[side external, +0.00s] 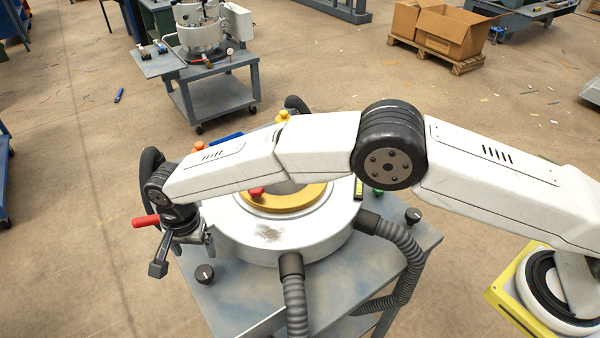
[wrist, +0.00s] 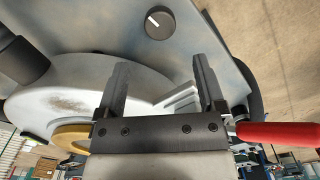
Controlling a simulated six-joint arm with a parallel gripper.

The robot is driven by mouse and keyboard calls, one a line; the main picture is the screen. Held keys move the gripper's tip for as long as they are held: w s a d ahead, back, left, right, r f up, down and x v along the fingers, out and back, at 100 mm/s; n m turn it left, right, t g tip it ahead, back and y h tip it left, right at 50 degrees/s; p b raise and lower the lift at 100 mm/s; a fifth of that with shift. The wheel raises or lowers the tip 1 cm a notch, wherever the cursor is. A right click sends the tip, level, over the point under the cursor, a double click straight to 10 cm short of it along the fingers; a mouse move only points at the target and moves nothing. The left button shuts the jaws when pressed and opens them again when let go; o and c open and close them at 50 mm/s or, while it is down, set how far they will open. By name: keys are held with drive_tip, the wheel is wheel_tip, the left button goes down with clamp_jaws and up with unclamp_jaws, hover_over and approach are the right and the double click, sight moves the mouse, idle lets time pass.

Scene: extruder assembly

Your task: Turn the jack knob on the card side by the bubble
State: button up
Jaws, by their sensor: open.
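A black round jack knob (side external: 205,274) with a pale pointer line sits on the near left corner of the grey table in the side view. It also shows at the top of the wrist view (wrist: 159,22), with its line slanting. My gripper (side external: 197,240) is open and empty, just above and behind this knob in the side view. In the wrist view my gripper's fingers (wrist: 160,65) stand apart, and the knob shows beyond their tips, untouched. A second black knob (side external: 413,215) sits at the table's right corner. A small yellow-green piece (side external: 359,187) may be the bubble. I cannot make out a card.
A round white machine (side external: 270,240) with a yellow ring (side external: 290,202) fills the table (side external: 375,255). Ribbed hoses (side external: 295,305) leave its front and right. A red handle (side external: 145,221) shows beside my gripper and close right in the wrist view (wrist: 278,134).

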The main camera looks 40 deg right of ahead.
sight(203, 271)
drive_tip(key=shift+f, duration=3.8)
drive_tip(key=shift+f, duration=0.1)
drive_tip(key=c, duration=1)
